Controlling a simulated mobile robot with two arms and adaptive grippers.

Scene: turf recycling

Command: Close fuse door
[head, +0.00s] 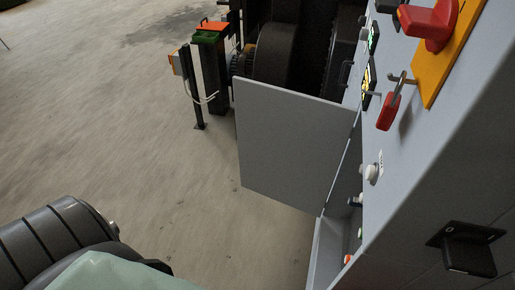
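The fuse door (290,145) is a flat grey panel in the middle of the head view. It stands open, swung out from the side of the grey cabinet (440,150) on the right. Its right edge meets the cabinet, and its free edge points left over the floor. The cabinet opening behind it shows only as a narrow strip. Neither of my grippers is in view, so I cannot see whether they are open or shut.
A red padlock (388,110) and a red rotary handle (430,22) stick out of the cabinet face. A black handle (467,248) sits lower right. Dark machinery (290,45) and a post with a green top (211,70) stand beyond the door. Concrete floor left is clear.

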